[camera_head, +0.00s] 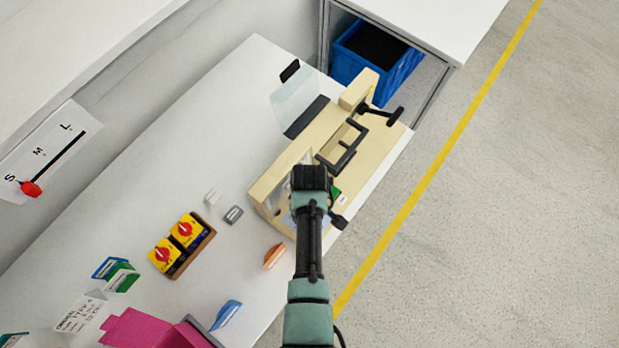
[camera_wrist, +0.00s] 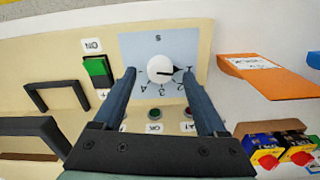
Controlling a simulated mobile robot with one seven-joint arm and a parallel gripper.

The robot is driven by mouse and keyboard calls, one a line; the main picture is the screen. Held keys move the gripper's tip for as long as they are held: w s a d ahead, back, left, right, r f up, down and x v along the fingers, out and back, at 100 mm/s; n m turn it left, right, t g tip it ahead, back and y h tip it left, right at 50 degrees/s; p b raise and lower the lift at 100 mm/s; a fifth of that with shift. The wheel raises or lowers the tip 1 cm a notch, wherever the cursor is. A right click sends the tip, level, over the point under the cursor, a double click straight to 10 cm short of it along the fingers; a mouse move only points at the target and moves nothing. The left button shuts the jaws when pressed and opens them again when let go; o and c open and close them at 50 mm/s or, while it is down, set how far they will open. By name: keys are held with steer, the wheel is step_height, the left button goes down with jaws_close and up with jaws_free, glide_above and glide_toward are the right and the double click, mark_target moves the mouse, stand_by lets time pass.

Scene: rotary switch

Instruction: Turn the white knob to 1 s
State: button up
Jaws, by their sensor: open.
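The white knob (camera_wrist: 160,69) sits on a light blue dial plate (camera_wrist: 137,47) with small numbers around it and an "s" at the plate's top edge. A dark line on the knob points right in the wrist view, toward the number at the right, which looks like 1 but is partly hidden by a finger. My gripper (camera_wrist: 159,73) is open, one finger on each side of the knob, with gaps showing. In the head view my gripper (camera_head: 309,180) is over the near end of the beige machine (camera_head: 285,168) and hides the knob.
A green switch (camera_wrist: 97,67) and black handle (camera_wrist: 57,95) lie left of the plate. An orange holder (camera_wrist: 262,80) is to its right. A box with yellow-red switches (camera_head: 180,246) and a pink bin (camera_head: 140,328) share the table. The bench between them is partly clear.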

step_height(320, 180, up, 12)
steer(key=shift+f+b, duration=0.25)
steer(key=shift+b, duration=0.05)
stand_by(0.6)
